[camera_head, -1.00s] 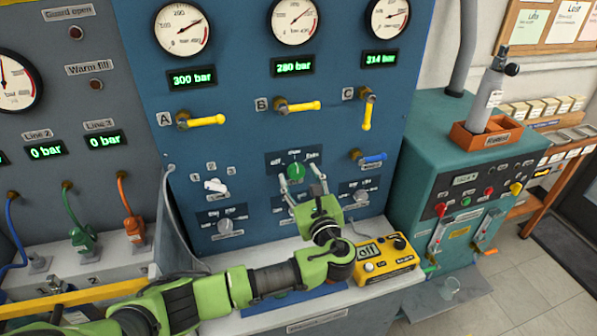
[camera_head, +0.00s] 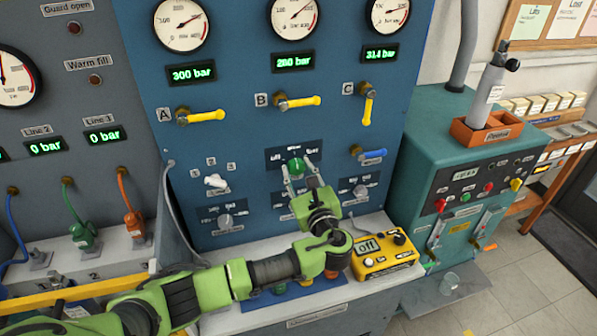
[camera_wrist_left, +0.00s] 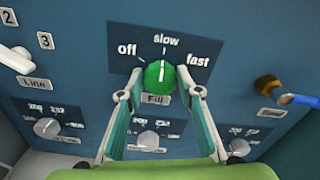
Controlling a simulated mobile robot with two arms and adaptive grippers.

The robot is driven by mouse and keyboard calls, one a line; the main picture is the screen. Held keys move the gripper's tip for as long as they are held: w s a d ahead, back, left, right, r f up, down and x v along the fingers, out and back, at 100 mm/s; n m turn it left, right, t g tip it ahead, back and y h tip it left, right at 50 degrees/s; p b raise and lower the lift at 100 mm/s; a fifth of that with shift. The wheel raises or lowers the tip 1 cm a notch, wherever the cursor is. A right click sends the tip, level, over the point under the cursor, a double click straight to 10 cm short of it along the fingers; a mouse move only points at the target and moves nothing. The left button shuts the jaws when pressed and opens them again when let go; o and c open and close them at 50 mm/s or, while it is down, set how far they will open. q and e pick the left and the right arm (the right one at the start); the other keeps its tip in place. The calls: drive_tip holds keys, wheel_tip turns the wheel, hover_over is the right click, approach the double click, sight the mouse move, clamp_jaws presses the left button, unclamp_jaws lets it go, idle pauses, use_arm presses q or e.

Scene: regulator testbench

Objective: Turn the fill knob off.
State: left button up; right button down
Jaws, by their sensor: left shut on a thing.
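The green fill knob (camera_head: 296,165) sits on the blue panel under the middle gauge. In the left wrist view the knob (camera_wrist_left: 159,76) has a white pointer line standing nearly upright, toward "slow". The labels "off", "slow" and "fast" surround it from left to right, and a "Fill" label (camera_wrist_left: 155,99) is below. My left gripper (camera_head: 300,175) reaches up to the knob from below. In the left wrist view its two fingertips (camera_wrist_left: 159,92) are at the knob's left and right sides, shut on it. My right gripper is not in view.
The white line selector (camera_head: 215,182) is left of the knob. A blue-handled valve (camera_head: 372,154) is to the right. Several grey knobs sit below. Yellow lever valves A (camera_head: 205,119), B (camera_head: 300,102) and C (camera_head: 367,108) are above. A yellow meter box (camera_head: 385,262) reading "off" stands on the ledge.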

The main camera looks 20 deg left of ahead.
use_arm(q)
drive_tip(key=n+b, duration=0.1)
drive_tip(key=n, duration=0.1)
drive_tip(key=n+b, duration=0.3)
drive_tip(key=n, duration=0.1)
drive_tip(key=shift+s+f+b, duration=0.1)
drive_tip(key=shift+f+b, duration=0.2)
drive_tip(key=shift+f, duration=0.05)
drive_tip(key=n+b, duration=0.3)
drive_tip(key=n, duration=0.1)
drive_tip(key=shift+a, duration=0.1)
drive_tip(key=shift+r+n+b, duration=0.1)
drive_tip(key=shift+n+b, duration=0.6)
drive_tip(key=shift+n, duration=0.1)
drive_tip(key=o, duration=1.1)
drive_tip(key=shift+r, duration=0.1)
